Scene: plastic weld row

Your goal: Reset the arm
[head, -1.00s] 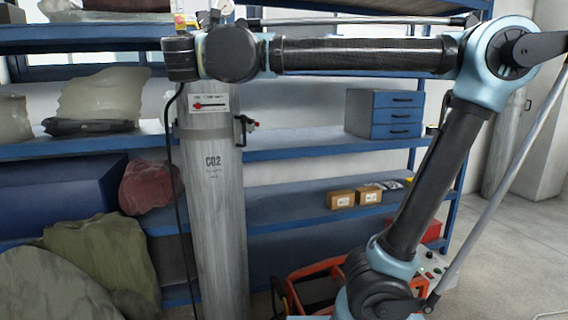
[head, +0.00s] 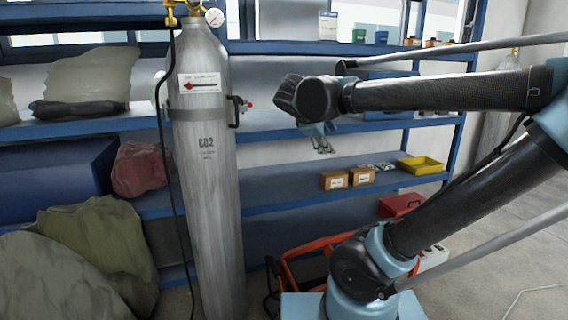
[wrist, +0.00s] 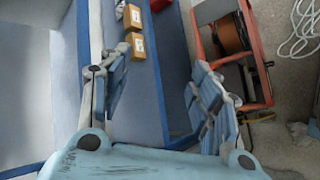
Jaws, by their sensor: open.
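My gripper (head: 322,145) hangs from the end of my arm in the head view, in front of the blue shelf rack and to the right of the grey CO2 cylinder. It points downward. In the wrist view my gripper (wrist: 160,105) shows its two fingers spread wide apart, with nothing between them but the shelf and floor beyond. My arm reaches in from the right, its forearm roughly level and its lower link slanting down to its base.
The CO2 cylinder (head: 208,190) stands upright left of my gripper. Two small cardboard boxes (head: 347,178) and a yellow bin (head: 421,165) are on a shelf (head: 285,205). An orange-framed unit (head: 300,262) stands on the floor below.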

